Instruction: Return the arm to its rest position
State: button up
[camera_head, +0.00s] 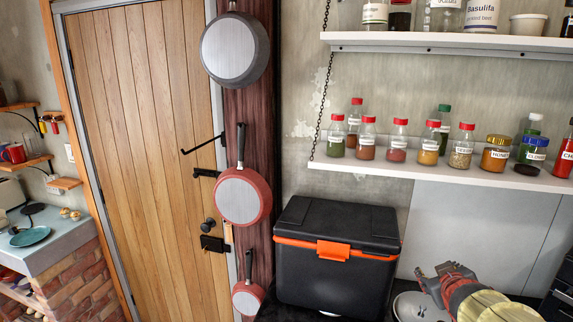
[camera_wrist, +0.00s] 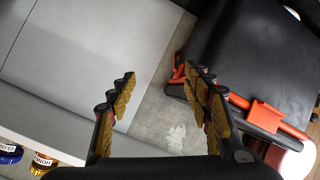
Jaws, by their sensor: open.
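My gripper (camera_head: 437,277) shows at the lower right of the head view, beside the right end of a black cool box (camera_head: 338,250) with an orange latch. Its yellow-padded fingers show in the wrist view (camera_wrist: 162,88). They stand apart with nothing between them. The cool box also shows at the upper right of the wrist view (camera_wrist: 255,55), and one finger overlaps its edge there. I cannot tell whether they touch. The rest of my arm is mostly out of view.
A white shelf (camera_head: 440,178) with several spice jars is above my gripper; another shelf (camera_head: 450,42) is higher. Pans (camera_head: 242,196) hang on a wooden post left of the cool box. A grey round object (camera_head: 408,309) is partly hidden by my gripper.

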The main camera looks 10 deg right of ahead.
jog(key=s+a+f+g+y, duration=0.1)
jog(key=s+a+y, duration=0.1)
jog(key=s+a, duration=0.4)
jog(key=s+a+f+g+y+b, duration=0.1)
jog(key=s+a, duration=0.5)
jog(key=a, duration=0.9)
jog(key=s+a+f+g+y, duration=0.2)
jog(key=s+a, duration=0.4)
jog(key=a, duration=0.4)
jog(key=shift+s+a+g+y, duration=0.25)
jog(key=shift+a+g+y, duration=0.15)
jog(key=shift+y, duration=0.3)
jog(key=shift+f, duration=0.1)
